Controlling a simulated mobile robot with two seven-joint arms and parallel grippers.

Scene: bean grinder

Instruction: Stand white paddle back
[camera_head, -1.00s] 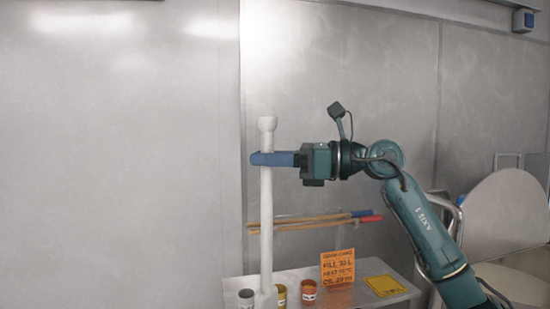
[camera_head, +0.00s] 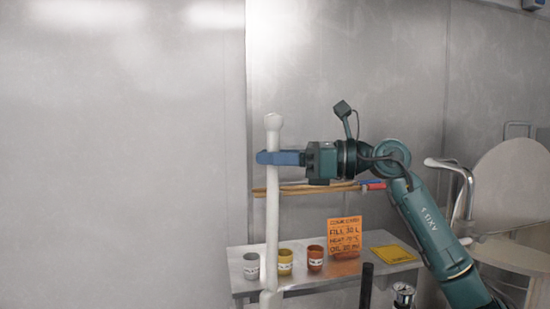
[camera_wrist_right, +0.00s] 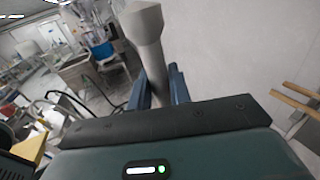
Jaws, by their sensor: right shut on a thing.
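The white paddle (camera_head: 273,210) stands close to upright in the head view, its long shaft running from a knobbed top down past the table to the bottom edge, where its lower end is cut off. My right gripper (camera_head: 275,157) is shut around the shaft a little below the knob. In the right wrist view the paddle's pale knob (camera_wrist_right: 142,22) rises between my blue fingers (camera_wrist_right: 158,88). My left gripper is not in view.
A metal shelf table (camera_head: 240,286) holds grey (camera_head: 251,266), yellow (camera_head: 285,261) and orange (camera_head: 315,258) cups, an orange card (camera_head: 345,236) and a yellow pad (camera_head: 392,254). Wooden-handled sticks (camera_head: 310,188) hang on the wall behind. A round pale lid (camera_head: 514,185) stands at right. The left wall is clear.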

